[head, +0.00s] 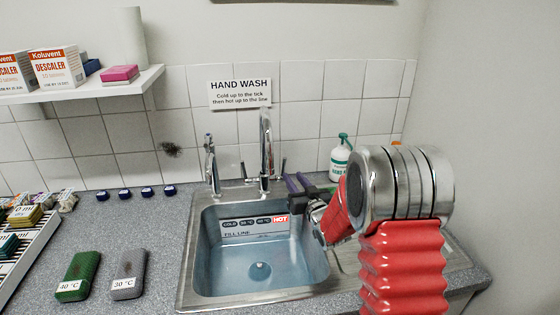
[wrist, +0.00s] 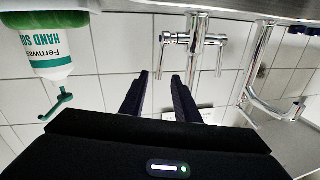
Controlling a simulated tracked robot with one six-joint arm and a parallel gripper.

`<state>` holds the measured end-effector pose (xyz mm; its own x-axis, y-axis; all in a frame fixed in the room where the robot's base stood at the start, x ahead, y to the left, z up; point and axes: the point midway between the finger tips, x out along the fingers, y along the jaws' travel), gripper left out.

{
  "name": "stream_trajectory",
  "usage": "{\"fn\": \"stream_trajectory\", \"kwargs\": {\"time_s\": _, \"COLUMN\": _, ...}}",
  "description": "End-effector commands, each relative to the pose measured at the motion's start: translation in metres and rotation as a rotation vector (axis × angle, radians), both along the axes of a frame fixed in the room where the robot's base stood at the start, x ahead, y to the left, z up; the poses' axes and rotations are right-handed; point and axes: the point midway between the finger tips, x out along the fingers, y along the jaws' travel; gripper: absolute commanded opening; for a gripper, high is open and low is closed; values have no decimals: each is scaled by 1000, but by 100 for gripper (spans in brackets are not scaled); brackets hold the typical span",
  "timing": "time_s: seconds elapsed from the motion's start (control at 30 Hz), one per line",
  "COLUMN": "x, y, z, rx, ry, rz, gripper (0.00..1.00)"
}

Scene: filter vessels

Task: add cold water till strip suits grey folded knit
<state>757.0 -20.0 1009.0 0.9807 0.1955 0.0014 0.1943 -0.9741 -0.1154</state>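The steel sink (head: 186,262) holds bluish water. Its strip (head: 252,222) reads COLD, two middle marks and HOT; the HOT end (head: 280,219) is lit red. A FILL LINE label is just below. The grey folded knit (head: 128,273), tagged 30 °C, lies on the counter left of the sink. The two-lever mixer tap (head: 265,150) stands behind the sink; no stream shows. My gripper (head: 297,183) is open beside the tap's right lever. In the wrist view its fingertips (wrist: 159,78) are apart, with a tap lever (wrist: 163,55) between them; I cannot tell whether they touch.
A green folded knit (head: 78,275), tagged 40 °C, lies left of the grey one. A smaller tap (head: 211,165) stands at the sink's back left. A soap bottle (head: 340,155) stands behind my arm. Small blue-capped items (head: 146,191) line the counter's back.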

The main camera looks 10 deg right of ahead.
Motion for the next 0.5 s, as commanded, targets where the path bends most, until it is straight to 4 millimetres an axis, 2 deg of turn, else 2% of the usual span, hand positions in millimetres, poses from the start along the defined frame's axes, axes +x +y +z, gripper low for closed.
{"fn": "stream_trajectory", "kwargs": {"time_s": 0.27, "x": 2, "y": 0, "z": 0, "rx": -1, "ry": 1, "rz": 0, "gripper": 29}}
{"fn": "stream_trajectory", "kwargs": {"time_s": 0.5, "x": 22, "y": 5, "z": 0, "rx": -1, "ry": 1, "rz": 0, "gripper": 29}}
